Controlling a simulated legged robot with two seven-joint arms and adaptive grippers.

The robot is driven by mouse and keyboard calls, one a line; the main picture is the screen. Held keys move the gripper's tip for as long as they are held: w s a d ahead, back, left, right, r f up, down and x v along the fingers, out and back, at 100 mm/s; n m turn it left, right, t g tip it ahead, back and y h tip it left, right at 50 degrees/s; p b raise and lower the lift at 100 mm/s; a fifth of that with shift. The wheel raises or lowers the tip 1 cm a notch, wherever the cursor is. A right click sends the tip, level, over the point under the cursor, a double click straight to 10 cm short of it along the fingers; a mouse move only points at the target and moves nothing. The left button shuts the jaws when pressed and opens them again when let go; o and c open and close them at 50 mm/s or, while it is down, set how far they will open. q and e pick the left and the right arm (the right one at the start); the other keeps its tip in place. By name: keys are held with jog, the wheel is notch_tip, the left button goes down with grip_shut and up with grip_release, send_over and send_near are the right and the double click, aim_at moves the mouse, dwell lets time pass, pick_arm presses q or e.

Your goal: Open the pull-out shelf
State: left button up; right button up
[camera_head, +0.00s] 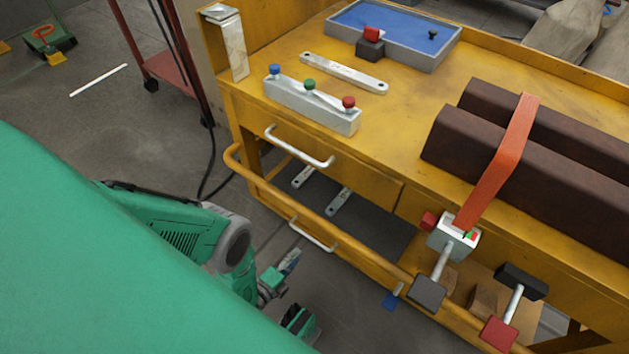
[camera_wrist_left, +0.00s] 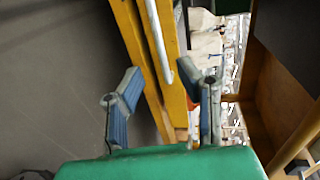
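A yellow workbench cart has a low dark shelf (camera_head: 375,228) with grey metal bars lying on it. A white handle (camera_head: 312,236) sits at the shelf's front edge, below the yellow rail. My left gripper (camera_head: 294,288) is below and slightly left of this handle, with its fingers apart. In the left wrist view the open gripper (camera_wrist_left: 163,103) has blue pads and nothing between them. A white bar handle (camera_wrist_left: 155,40) on a yellow edge lies ahead of the fingers, apart from them. My right gripper is in neither view.
A yellow rail (camera_head: 350,244) runs along the cart's front. An upper drawer handle (camera_head: 300,147) is above it. A blue tray (camera_head: 400,30) and dark brown blocks (camera_head: 540,150) lie on top. Floor at left is mostly clear.

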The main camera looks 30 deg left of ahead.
aim_at(312, 238)
pick_arm(q)
jog(key=b+x, duration=0.3)
jog(key=x, duration=0.6)
jog(key=shift+a+f, duration=0.1)
grip_shut()
